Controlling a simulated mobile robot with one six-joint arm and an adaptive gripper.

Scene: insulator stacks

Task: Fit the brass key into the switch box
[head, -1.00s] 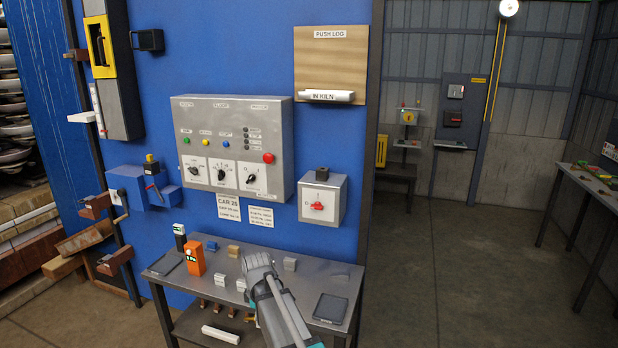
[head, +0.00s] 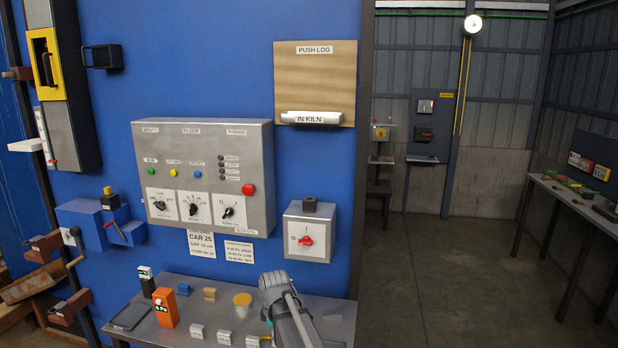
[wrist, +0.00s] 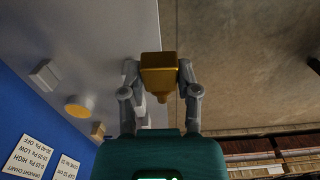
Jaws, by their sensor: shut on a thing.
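The brass key (wrist: 158,72) is a yellow block with a narrower stub at its end. My gripper (wrist: 159,82) is shut on it, one finger on each side, in the wrist view. In the head view my gripper (head: 278,290) is above the right part of the bench, and the key is hidden there. The switch box (head: 309,232), a small grey box with a red rotary switch and a dark block on top, is on the blue wall, above and slightly right of my gripper. The key is apart from it.
A larger control panel (head: 205,175) is left of the switch box. The bench (head: 335,312) holds a round yellow piece (head: 242,299), an orange device (head: 165,307), a dark tablet (head: 130,316) and several small blocks. Open floor (head: 430,290) lies to the right.

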